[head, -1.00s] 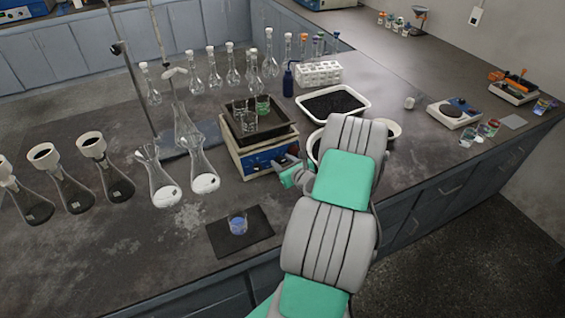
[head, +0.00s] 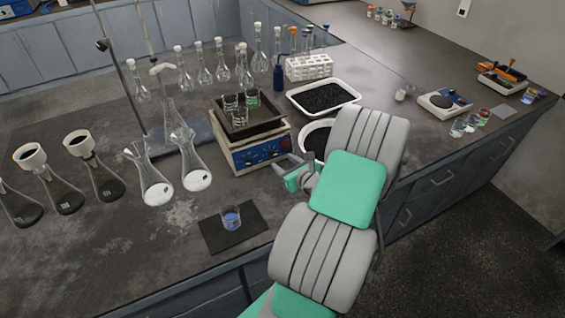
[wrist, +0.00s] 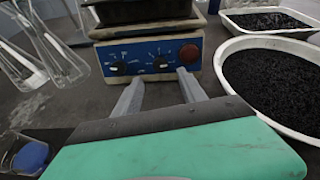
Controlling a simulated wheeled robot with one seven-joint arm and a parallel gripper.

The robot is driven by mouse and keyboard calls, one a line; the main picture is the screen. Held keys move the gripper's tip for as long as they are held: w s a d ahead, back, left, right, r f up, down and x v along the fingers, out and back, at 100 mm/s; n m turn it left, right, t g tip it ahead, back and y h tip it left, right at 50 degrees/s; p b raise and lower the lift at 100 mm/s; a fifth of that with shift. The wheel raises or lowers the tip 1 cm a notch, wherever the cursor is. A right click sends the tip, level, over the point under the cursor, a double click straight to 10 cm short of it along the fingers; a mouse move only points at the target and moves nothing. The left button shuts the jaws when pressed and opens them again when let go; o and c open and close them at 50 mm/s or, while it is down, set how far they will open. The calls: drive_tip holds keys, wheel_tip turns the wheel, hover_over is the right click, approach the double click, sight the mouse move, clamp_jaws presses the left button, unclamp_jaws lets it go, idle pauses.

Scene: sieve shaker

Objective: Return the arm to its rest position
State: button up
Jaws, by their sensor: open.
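My gripper (head: 287,165) is in front of the sieve shaker (head: 250,155), on its right-hand side in the head view. In the wrist view my gripper (wrist: 158,88) has its two fingers apart with nothing between them. The fingers point at the shaker's blue front panel (wrist: 150,60) with its knobs and red button. I cannot tell whether they touch it. My grey and green arm covers part of the bench's front edge in the head view. The shaker carries a dark tray (head: 222,122) with several small glass beakers on it.
A beaker of blue liquid (head: 231,219) stands on a black mat (head: 213,240) at the front. A round white bowl of black grains (wrist: 275,85) and a rectangular white tray (head: 345,103) are close on the right. Several glass flasks (head: 150,178) stand to the left.

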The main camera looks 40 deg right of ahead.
drive_tip(key=w+a+r+n+g+y, duration=0.2)
drive_tip(key=a+r+n+g+y, duration=0.1)
drive_tip(key=a+n, duration=0.8)
drive_tip(key=w+a+r+n+g+y, duration=0.2)
drive_tip(key=w+a+r+n, duration=0.15)
drive_tip(key=a+n, duration=0.7)
drive_tip(key=s+a+r+n+g+h, duration=0.1)
drive_tip(key=s+a+r+n+g, duration=0.3)
drive_tip(key=s+a+r+n, duration=0.4)
drive_tip(key=s+a+n, duration=0.5)
drive_tip(key=s+n, duration=0.2)
drive_tip(key=n, duration=0.1)
drive_tip(key=shift+s+r+g+h, duration=0.15)
drive_tip(key=shift+s+g+h, duration=0.1)
drive_tip(key=shift+g+h, duration=0.05)
drive_tip(key=shift+c, duration=0.4)
